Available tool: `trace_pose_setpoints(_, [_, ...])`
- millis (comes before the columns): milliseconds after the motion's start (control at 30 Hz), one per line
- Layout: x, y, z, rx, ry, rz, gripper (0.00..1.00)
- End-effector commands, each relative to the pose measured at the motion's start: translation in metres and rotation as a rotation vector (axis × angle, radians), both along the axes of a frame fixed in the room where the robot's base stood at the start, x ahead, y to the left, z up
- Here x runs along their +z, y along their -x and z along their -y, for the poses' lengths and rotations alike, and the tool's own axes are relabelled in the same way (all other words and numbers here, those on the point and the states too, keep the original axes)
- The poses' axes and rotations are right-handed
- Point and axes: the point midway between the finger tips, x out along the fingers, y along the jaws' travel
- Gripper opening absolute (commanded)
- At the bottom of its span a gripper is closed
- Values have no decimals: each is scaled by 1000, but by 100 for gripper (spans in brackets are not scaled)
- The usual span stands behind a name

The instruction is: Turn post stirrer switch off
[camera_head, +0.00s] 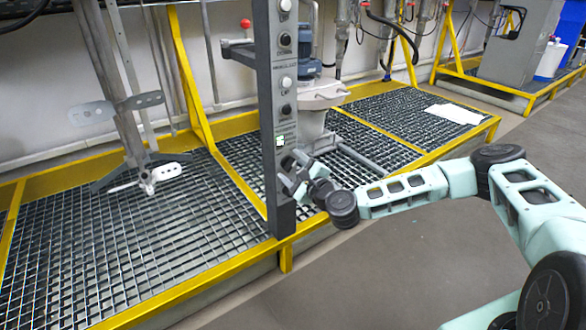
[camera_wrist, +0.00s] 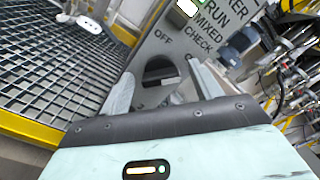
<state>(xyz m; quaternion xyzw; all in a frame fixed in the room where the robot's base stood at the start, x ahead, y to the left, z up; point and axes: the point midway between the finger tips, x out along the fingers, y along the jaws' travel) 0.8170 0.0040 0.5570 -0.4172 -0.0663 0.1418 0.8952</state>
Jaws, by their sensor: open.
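The grey post (camera_head: 283,120) stands upright at the front edge of the grating, with several round switches and labels down its face. In the wrist view a dark round switch (camera_wrist: 160,70) sits on the grey panel (camera_wrist: 150,38), with OFF printed above it and CHECK to its right. My gripper (camera_head: 298,163) is at the lower part of the post. In the wrist view my gripper (camera_wrist: 161,68) is open, with one finger on each side of the switch. I cannot tell whether the fingers touch it. The switch's lower part is partly hidden, and its setting is unclear.
A lit indicator (camera_wrist: 187,8) is near the labels RUN and MIXED. A metal stirrer shaft (camera_head: 130,130) stands left of the post over the grating (camera_head: 150,245). A yellow frame (camera_head: 180,290) edges it. Grey floor (camera_head: 400,265) lies open in front.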

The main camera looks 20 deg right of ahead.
Motion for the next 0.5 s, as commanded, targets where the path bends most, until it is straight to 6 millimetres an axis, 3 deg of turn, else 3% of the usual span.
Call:
trace_pose_setpoints(33, [0,0,0,0,0,0,64])
trace_pose_setpoints(200, [0,0,0,0,0,0,19])
trace_pose_setpoints(500, [0,0,0,1,21,6,19])
